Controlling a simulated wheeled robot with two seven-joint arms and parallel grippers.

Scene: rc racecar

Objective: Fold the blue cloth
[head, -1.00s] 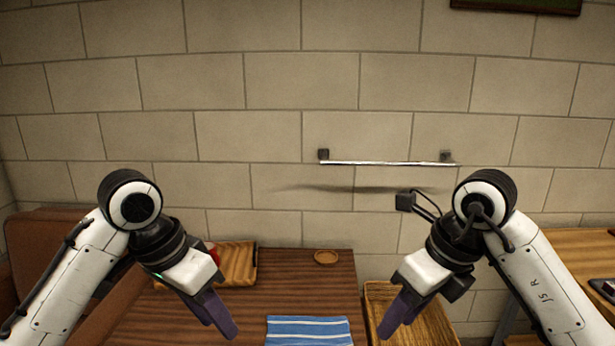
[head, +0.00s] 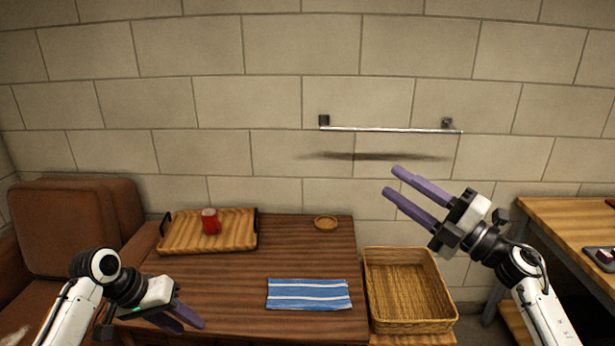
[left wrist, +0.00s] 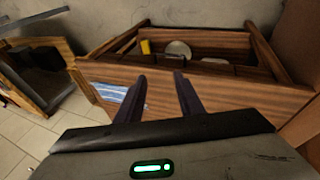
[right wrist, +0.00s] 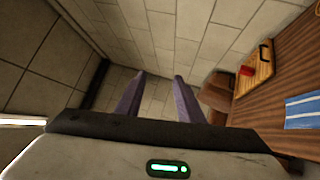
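The blue cloth (head: 308,294) with white stripes lies flat as a rectangle near the front right of the brown wooden table (head: 215,285). I cannot tell whether it has layers. It also shows in part in the left wrist view (left wrist: 118,96), behind a finger, and at the right edge of the right wrist view (right wrist: 303,111). My left gripper (head: 192,324) is open and empty, left of the cloth at the table's front. My right gripper (head: 389,180) is open and empty, raised in front of the wall, above and right of the cloth and clear of it.
A wooden tray (head: 180,240) with a red mug (head: 210,221) stands at the table's back left. A small round dish (head: 326,223) is at the back. A wicker basket (head: 369,300) stands right of the table. A metal rail (head: 390,129) is on the wall.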

